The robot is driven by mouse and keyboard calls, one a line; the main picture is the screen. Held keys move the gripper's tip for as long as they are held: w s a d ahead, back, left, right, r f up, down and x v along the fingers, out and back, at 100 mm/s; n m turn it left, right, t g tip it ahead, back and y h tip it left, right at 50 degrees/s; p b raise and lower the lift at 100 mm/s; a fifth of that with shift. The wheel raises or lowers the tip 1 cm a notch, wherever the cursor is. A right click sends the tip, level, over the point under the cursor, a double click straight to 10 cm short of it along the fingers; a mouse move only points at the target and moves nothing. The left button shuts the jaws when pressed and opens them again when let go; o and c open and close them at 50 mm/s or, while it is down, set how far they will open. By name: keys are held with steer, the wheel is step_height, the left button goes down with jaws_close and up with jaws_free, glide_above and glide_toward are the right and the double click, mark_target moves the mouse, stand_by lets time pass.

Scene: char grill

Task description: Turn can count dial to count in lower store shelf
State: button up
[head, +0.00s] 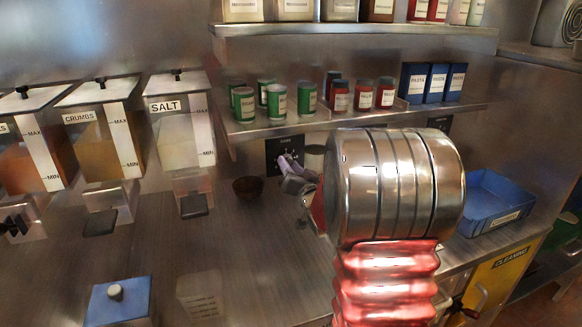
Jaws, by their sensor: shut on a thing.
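The can count dial's black panel (272,156) is mounted below the lower store shelf, under a small label that seems to read CANS. My gripper (291,166) is at this panel, its greyish-purple fingers shut on the dial. The fingers cover the knob, so its pointer setting cannot be read. The lower store shelf (262,132) holds several green cans (277,101) on the left, several red cans (363,95) in the middle, and blue pasta boxes (434,83) on the right. My arm's large metal joint hides part of the counter and wall.
Dispensers hang at left, including crumbs (97,143) and salt (183,133). A dark bowl (247,188) stands on the counter left of my gripper. An upper shelf (350,29) carries jars. A blue tray (490,203) lies at right. Counter at front left is partly clear.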

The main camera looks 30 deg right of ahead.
steer(key=shift+n, duration=0.8)
steer(key=o, duration=1)
steer(key=shift+o, duration=0.2)
steer(key=v, duration=1.3)
steer(key=shift+s, duration=0.4)
steer(key=shift+a+f, duration=0.1)
